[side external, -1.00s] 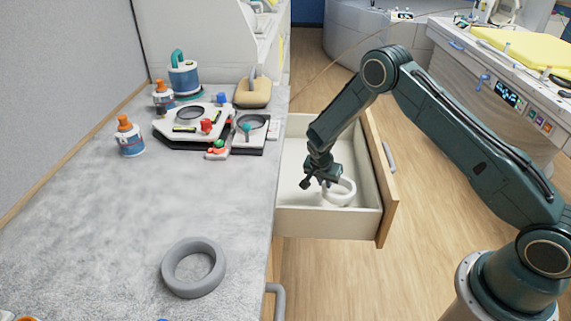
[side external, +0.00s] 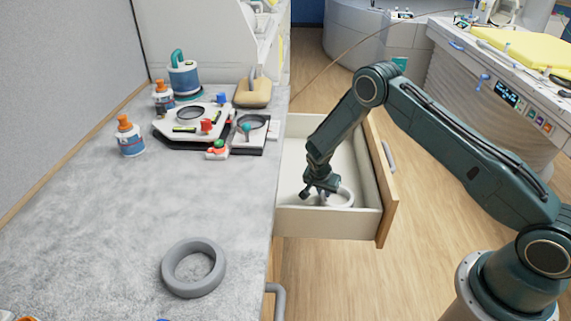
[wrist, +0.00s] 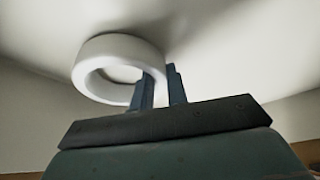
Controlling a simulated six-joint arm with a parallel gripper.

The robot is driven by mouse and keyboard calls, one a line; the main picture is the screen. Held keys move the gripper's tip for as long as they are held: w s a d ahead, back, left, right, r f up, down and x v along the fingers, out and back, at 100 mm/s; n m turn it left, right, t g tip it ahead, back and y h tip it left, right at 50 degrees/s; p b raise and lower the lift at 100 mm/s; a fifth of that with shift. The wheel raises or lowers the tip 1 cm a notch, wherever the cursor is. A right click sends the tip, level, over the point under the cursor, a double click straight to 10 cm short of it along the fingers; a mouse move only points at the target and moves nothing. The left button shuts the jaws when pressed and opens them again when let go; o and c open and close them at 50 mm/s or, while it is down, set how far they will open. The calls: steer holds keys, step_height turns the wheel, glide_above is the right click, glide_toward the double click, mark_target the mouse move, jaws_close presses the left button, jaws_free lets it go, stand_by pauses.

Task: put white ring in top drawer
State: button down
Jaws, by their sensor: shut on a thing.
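The white ring (side external: 341,197) is inside the open top drawer (side external: 330,223), low over or on the drawer floor; I cannot tell whether it touches. My gripper (side external: 322,196) reaches down into the drawer at the ring's left side. In the wrist view my gripper (wrist: 160,88) is shut on the ring's wall, with one finger inside the hole and one outside. The white ring (wrist: 118,68) also shows there, its hole facing partly toward the camera. Part of the ring is hidden behind the fingers.
The drawer's wooden front (side external: 387,190) and pale walls surround my gripper. A grey ring (side external: 194,267) lies on the grey counter (side external: 120,220). Bottles (side external: 129,136) and a tray of small items (side external: 195,122) stand at the counter's back.

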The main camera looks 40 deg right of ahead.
steer(key=shift+f, duration=0.1)
steer(key=c, duration=1.4)
jaws_free()
steer(key=shift+v, duration=6.1)
